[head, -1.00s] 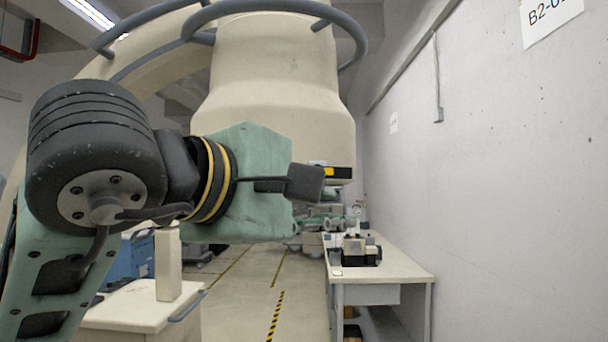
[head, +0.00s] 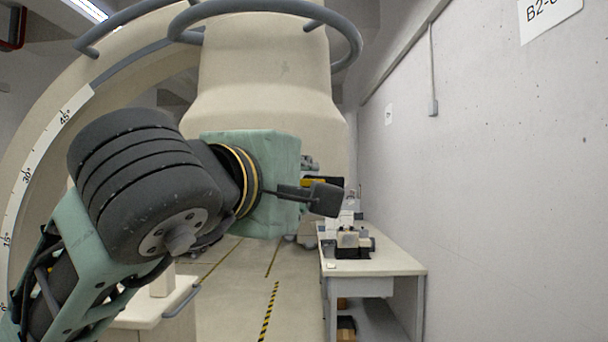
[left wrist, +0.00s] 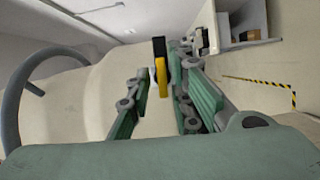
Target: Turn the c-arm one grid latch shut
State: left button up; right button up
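The cream c-arm (head: 265,75) fills the upper middle of the head view, with a scale along its curved arm. The grid latch, a black and yellow bar, shows beside my wrist in the head view (head: 314,182) and between my fingers in the left wrist view (left wrist: 161,72). My left gripper (left wrist: 164,88) has its two green fingers apart, one on each side of the latch. Whether either finger touches it I cannot tell. In the head view my wrist hides most of the gripper. My right gripper is not in view.
A grey tubular ring (head: 265,8) runs around the c-arm's head. A white table (head: 385,262) with a microscope-like device (head: 350,242) stands along the right wall. A cream cart top (head: 150,310) is at lower left. Floor with striped tape (head: 270,310) lies between.

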pick_arm(q)
jog(key=shift+c, duration=0.4)
grip_shut()
jog(key=shift+m, duration=0.3)
jog(key=m+g, duration=0.1)
jog(key=m, duration=0.1)
jog(key=shift+r+m+y+p, duration=0.15)
jog(key=shift+m+y+p, duration=0.2)
jog(key=shift+m+y, duration=0.05)
jog(key=m+g+y+p, duration=0.1)
jog(key=m, duration=0.1)
jog(key=shift+d+m+p, duration=0.15)
jog(key=shift+m+p, duration=0.15)
jog(key=shift+m, duration=0.1)
jog(key=m+y+p, duration=0.1)
jog(key=m, duration=0.1)
jog(key=m+g+y+p, duration=0.1)
jog(key=m+p, duration=0.1)
jog(key=shift+d+r+y, duration=0.1)
jog(key=shift+d+y, duration=0.1)
jog(key=shift+y, duration=0.1)
jog(key=shift+d+f+m+y+p, duration=0.1)
jog(key=shift+f+m+y+p, duration=0.1)
jog(key=shift+m+y+p, duration=1.1)
jog(key=shift+m, duration=0.3)
